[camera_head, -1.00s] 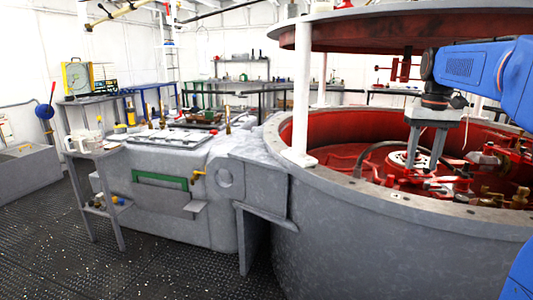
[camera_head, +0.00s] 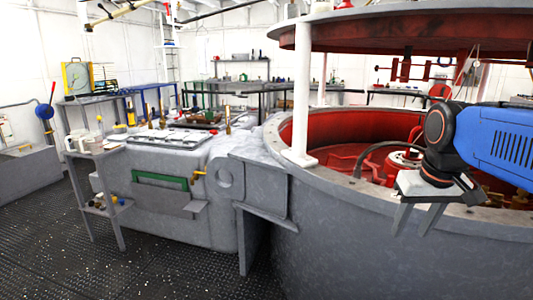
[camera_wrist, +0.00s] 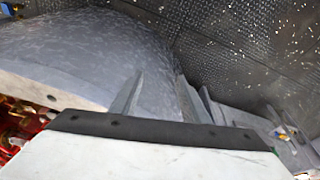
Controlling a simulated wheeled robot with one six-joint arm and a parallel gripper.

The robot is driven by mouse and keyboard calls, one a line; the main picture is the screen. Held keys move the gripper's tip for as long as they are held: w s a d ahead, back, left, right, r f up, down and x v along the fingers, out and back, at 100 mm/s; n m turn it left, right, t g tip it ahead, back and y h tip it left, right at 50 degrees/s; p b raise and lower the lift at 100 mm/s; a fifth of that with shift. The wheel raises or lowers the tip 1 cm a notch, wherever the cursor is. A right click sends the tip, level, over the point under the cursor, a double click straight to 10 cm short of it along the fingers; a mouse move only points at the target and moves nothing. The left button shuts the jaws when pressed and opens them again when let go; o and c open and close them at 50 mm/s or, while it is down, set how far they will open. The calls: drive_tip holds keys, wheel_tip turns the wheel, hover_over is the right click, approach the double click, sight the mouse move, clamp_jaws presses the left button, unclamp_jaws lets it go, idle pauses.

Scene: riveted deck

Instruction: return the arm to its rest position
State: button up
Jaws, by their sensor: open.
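My gripper (camera_head: 415,220) is in the head view at the right, in front of the rim of the large grey round tank (camera_head: 340,235). Its two grey fingers point down and stand apart, with nothing between them. My blue arm reaches in from the right edge. In the wrist view the gripper fingers (camera_wrist: 155,95) show beyond the pale gripper body, apart and empty, with the tank's grey outer wall and the dark floor behind them.
The tank's red interior (camera_head: 335,125) holds red fittings, partly hidden by my arm. A white post (camera_head: 302,90) stands on the rim under a round lid (camera_head: 400,35). A grey cabinet (camera_head: 165,220) and small shelf stand left. The dark floor (camera_head: 170,265) in front is clear.

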drive_tip(key=s+a+f+t, duration=0.2)
drive_tip(key=s+a+f, duration=0.1)
drive_tip(key=s+f, duration=0.8)
drive_tip(key=shift+s+a+f+n, duration=0.3)
drive_tip(key=shift+a+f, duration=0.1)
drive_tip(key=shift+f, duration=0.15)
